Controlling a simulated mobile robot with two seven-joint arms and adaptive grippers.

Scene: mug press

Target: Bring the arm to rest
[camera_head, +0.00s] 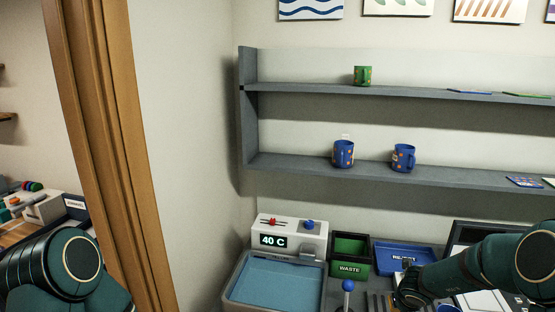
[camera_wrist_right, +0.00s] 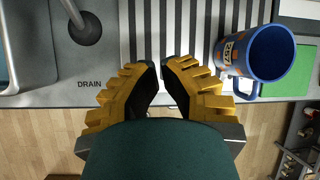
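My right arm enters the head view from the right, and its gripper (camera_head: 408,292) is low over the counter, small and dark there. In the right wrist view the gripper (camera_wrist_right: 160,70) points down with its two yellow-ribbed fingers close together. Nothing shows held between them, but I cannot tell whether the fingertips touch.
The shelves hold blue mugs (camera_head: 343,153) (camera_head: 403,157) and a green mug (camera_head: 362,75). Below are a basin (camera_head: 232,297) with a 40 C display (camera_head: 274,240), a green WASTE bin (camera_head: 349,268) and a blue REJECT tray (camera_head: 390,247). A wooden door frame (camera_head: 110,130) stands at left.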

